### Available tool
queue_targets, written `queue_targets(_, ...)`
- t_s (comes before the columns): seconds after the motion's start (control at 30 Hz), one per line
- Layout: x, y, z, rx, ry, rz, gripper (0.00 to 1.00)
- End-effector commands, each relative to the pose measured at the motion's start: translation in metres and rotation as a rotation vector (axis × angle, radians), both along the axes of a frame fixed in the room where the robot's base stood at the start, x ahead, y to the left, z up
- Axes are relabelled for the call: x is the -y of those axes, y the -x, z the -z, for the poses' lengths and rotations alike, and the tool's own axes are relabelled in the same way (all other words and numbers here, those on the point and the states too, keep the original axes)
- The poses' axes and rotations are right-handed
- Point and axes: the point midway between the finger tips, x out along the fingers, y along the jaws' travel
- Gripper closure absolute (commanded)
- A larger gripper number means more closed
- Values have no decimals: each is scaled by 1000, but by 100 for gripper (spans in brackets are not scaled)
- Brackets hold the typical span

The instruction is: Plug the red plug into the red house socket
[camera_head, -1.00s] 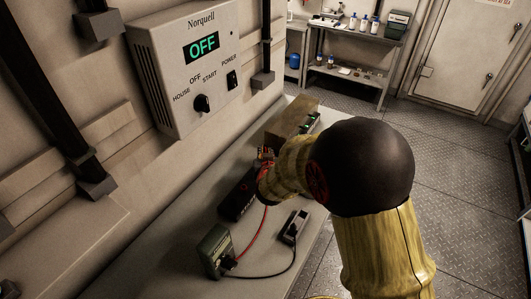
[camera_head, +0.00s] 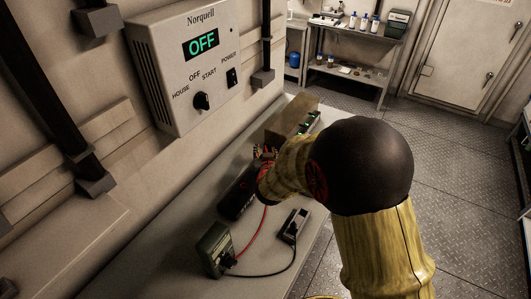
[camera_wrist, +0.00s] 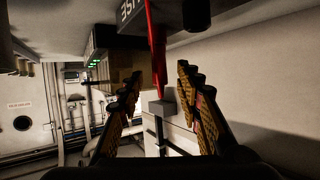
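A black block (camera_head: 238,192) lies on the bench, and its lettered face (camera_wrist: 130,12) shows upside down at the top of the wrist view. A red cable (camera_head: 252,235) runs from a grey-green box (camera_head: 215,250) toward the block and my gripper (camera_head: 266,152). In the wrist view my gripper (camera_wrist: 160,82) has its two fingers spread apart, open. A slim red length (camera_wrist: 155,45) shows between them, with gaps on both sides. I cannot make out the red plug's body or its fit to the red house socket. My arm hides part of the block's right side.
A brown box (camera_head: 290,118) with green lights stands behind my gripper on the bench (camera_head: 150,262). A small grey unit (camera_head: 294,224) with a black cable sits near the front edge. The Norquell panel (camera_head: 190,65) on the wall reads OFF.

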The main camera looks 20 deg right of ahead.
Motion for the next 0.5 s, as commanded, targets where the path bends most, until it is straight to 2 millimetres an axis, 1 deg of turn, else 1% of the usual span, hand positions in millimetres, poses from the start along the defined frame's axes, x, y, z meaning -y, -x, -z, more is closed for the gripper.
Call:
queue_targets(0.17, -2, 4, -3, 1, 0, 0, 65)
queue_targets(0.27, -6, 14, -7, 1, -1, -1, 65)
queue_targets(0.37, -12, 28, -14, 2, 0, -2, 65)
queue_targets(0.5, -22, 52, -25, 3, 0, -1, 65)
